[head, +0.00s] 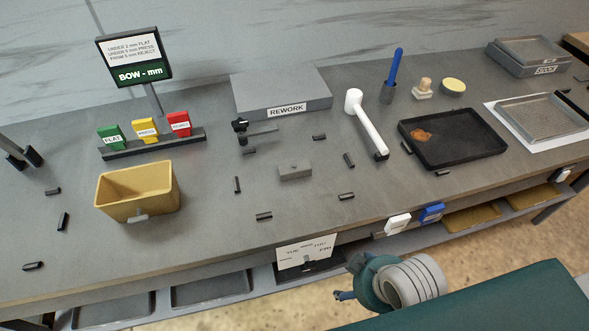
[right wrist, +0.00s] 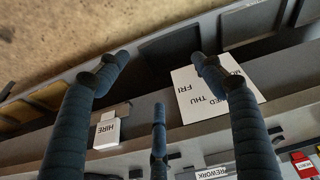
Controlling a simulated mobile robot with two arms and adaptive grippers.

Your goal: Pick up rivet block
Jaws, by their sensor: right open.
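A small grey block with a little round stud on top, which looks like the rivet block (head: 295,172), lies on the middle of the bench near its front edge. Nothing holds it. I cannot pick it out in the right wrist view. My right gripper (head: 354,280) is in front of the bench, below and to the right of the block and clear of it. In the right wrist view its three dark fingers (right wrist: 160,78) are spread open and empty, with the day card (right wrist: 205,98) beyond them. My left gripper is not in view.
Several small black pieces lie around the block. A yellow bin (head: 108,196) stands left, the REWORK slab (head: 290,84) behind, and a white-handled tool (head: 367,122) and black tray (head: 480,148) right. The bench's front edge and lower shelf (head: 240,298) lie near my right gripper.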

